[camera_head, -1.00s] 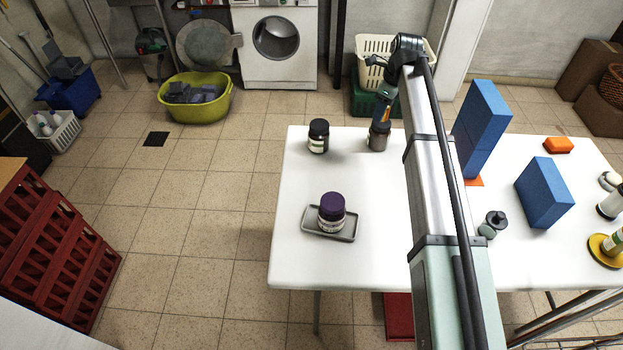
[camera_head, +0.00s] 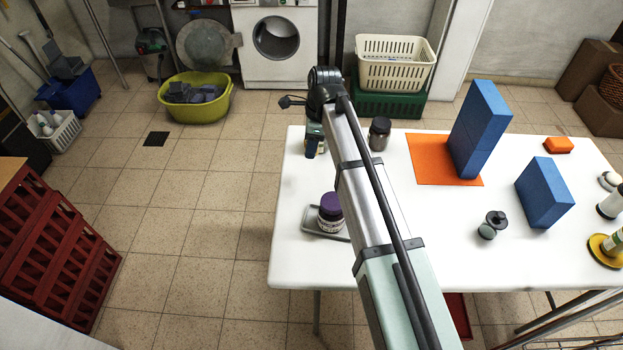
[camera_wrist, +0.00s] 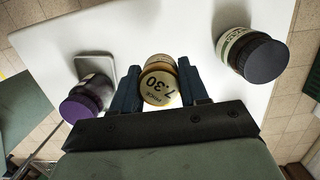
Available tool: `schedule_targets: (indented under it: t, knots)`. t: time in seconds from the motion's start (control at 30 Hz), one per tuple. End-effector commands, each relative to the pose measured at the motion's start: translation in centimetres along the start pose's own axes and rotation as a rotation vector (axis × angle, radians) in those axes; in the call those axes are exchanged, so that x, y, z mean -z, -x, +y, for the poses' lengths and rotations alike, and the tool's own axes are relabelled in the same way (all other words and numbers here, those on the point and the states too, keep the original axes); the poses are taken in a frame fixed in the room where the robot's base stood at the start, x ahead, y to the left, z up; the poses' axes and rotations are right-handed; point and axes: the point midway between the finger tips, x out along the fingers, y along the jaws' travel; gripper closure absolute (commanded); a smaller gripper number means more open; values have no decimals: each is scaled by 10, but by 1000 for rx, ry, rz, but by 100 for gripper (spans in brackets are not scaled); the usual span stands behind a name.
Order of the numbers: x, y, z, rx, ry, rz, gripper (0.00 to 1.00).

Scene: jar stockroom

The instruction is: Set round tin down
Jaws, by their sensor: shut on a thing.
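My gripper (camera_wrist: 158,88) is shut on the round tin (camera_wrist: 158,84), which has a gold side and a pale top printed with dark figures. In the head view my gripper (camera_head: 313,150) is over the far left part of the white table (camera_head: 300,265). There it largely hides the tin. I cannot tell whether the tin touches the table. In the wrist view the tin is between a purple-lidded jar (camera_wrist: 88,98) at left and a dark-lidded jar (camera_wrist: 262,58) at right, apart from both.
The purple-lidded jar (camera_head: 331,208) stands on a grey tray (camera_head: 312,222). An orange mat (camera_head: 430,160), blue blocks (camera_head: 480,125) and a small grey-green object (camera_head: 490,226) lie further right. The table's left edge is close.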

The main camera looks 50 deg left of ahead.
Motion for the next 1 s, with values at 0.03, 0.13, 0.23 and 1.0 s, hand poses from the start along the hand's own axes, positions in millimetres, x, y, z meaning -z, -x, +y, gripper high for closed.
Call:
schedule_targets:
  t: [0.03,0.13,0.23,1.0]
  knots:
    - [1,-6,0,-2,0,1,86]
    - [2,-12,0,-1,-1,0,86]
    - [3,-20,0,0,-1,0,86]
    - [17,-108,0,-2,-1,1,86]
